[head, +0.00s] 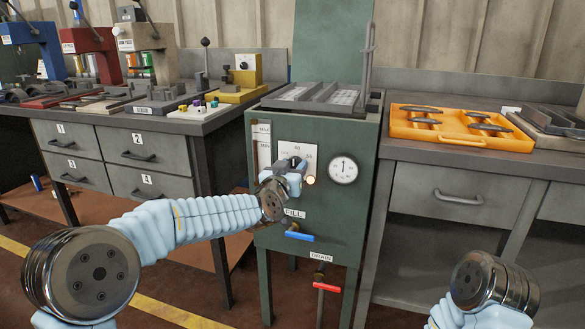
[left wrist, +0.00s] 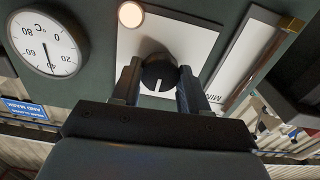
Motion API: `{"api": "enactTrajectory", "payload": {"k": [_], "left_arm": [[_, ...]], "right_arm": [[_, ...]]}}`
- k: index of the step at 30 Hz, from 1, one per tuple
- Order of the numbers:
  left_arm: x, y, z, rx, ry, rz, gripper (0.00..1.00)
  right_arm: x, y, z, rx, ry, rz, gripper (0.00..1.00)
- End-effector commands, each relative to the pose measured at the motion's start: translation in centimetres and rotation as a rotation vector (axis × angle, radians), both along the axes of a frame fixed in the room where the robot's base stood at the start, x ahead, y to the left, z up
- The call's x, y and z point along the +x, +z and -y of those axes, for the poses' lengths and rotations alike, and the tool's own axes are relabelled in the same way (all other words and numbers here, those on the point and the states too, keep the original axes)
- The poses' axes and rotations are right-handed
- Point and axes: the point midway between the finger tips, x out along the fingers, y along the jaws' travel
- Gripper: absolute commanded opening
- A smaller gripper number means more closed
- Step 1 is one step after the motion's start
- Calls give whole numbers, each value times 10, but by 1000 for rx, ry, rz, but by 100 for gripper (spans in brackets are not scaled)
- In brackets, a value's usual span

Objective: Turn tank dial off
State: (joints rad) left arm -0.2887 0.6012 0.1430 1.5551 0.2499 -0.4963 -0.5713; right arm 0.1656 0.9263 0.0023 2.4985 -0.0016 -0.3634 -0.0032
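The tank dial (left wrist: 160,74) is a round black knob with a white pointer line on a white plate. In the left wrist view it sits between the two fingers of my left gripper (left wrist: 158,85). The fingers stand on either side of it, close to its edges; whether they press on it is hard to tell. In the head view my left gripper (head: 290,172) is at the white dial plate (head: 301,150) on the green tank (head: 265,225) and largely hides the dial. My right arm shows at the lower right of the head view, but its gripper fingers do not.
A round gauge (head: 343,169) and a lit lamp (head: 310,181) are right of the dial. A blue fill handle (head: 299,236) and a red drain handle (head: 327,287) are below. An orange tray (head: 462,137) lies on the right bench. Presses stand on the left bench.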

Motion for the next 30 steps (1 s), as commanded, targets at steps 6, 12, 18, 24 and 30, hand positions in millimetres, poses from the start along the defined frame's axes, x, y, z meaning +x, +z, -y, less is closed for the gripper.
{"api": "enactTrajectory", "payload": {"k": [6, 12, 18, 24, 30], "left_arm": [[0, 0, 0, 0, 0, 0, 14], [0, -1, 0, -16, 0, -5, 14], [0, -2, 0, -90, 0, -28, 14], [0, -3, 0, -231, 0, -74, 14], [0, -3, 0, -410, 0, -132, 14]], "right_arm": [[0, 0, 0, 0, 0, 0, 43], [0, -2, 0, -1, -1, 0, 43], [1, -10, 2, -3, -4, 2, 43], [2, -23, 6, -9, -9, 4, 43], [2, -36, 4, -4, -7, 1, 43]]}}
